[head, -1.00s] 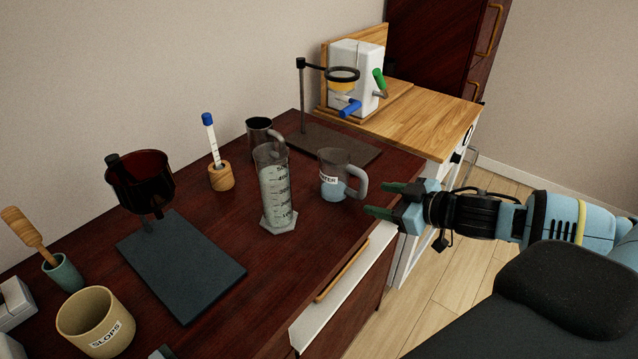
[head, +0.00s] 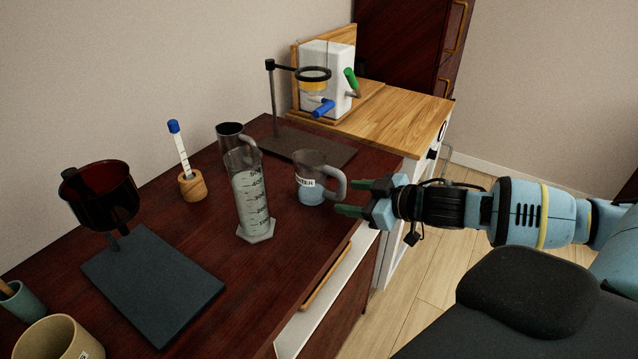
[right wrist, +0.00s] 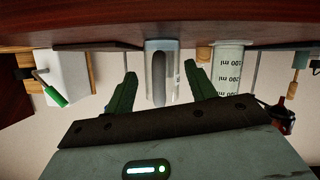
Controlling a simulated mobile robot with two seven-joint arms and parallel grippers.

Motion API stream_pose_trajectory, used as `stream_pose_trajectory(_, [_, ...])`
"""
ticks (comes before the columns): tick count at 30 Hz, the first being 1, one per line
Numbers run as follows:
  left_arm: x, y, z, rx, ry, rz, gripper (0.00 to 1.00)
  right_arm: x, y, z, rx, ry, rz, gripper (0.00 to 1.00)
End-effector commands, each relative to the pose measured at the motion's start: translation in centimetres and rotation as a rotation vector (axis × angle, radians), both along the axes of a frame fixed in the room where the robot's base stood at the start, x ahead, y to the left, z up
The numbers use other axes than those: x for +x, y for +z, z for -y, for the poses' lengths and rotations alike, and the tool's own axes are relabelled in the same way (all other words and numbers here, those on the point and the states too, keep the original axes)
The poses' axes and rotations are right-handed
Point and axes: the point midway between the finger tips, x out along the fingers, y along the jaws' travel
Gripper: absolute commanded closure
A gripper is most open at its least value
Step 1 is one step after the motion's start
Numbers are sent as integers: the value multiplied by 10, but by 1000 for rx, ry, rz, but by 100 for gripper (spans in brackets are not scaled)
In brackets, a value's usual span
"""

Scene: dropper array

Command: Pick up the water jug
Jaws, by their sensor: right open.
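The water jug (head: 311,185) is a clear jug with a white label, some water and a grey handle on its right side. It stands upright on the dark red table near the front edge. My right gripper (head: 354,197) is open just right of the handle, its green fingers pointing at it. In the right wrist view, which looks upside down, the jug (right wrist: 161,75) shows beyond and between the open fingertips (right wrist: 160,82). Nothing is between the fingers. I cannot tell whether a finger touches the handle. My left gripper is not in view.
A graduated cylinder (head: 251,200) stands close left of the jug. A dark metal jug (head: 230,139) is behind it. A ring stand (head: 273,95) stands at the back. A slate-coloured stand base (head: 150,285) and a beige pot (head: 45,340) are at left.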

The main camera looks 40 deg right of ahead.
Motion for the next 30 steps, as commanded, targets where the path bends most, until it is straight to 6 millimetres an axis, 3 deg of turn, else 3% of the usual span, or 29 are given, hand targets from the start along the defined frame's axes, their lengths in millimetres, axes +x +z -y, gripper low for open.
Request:
stream_pose_trajectory(10, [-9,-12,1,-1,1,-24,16,15,-6,-5,2,-1,0,44])
stream_pose_trajectory(22, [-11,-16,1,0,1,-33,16,40,-15,-12,3,-3,2,44])
stream_pose_trajectory(30, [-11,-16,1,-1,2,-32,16,46,-18,-15,0,0,0,44])
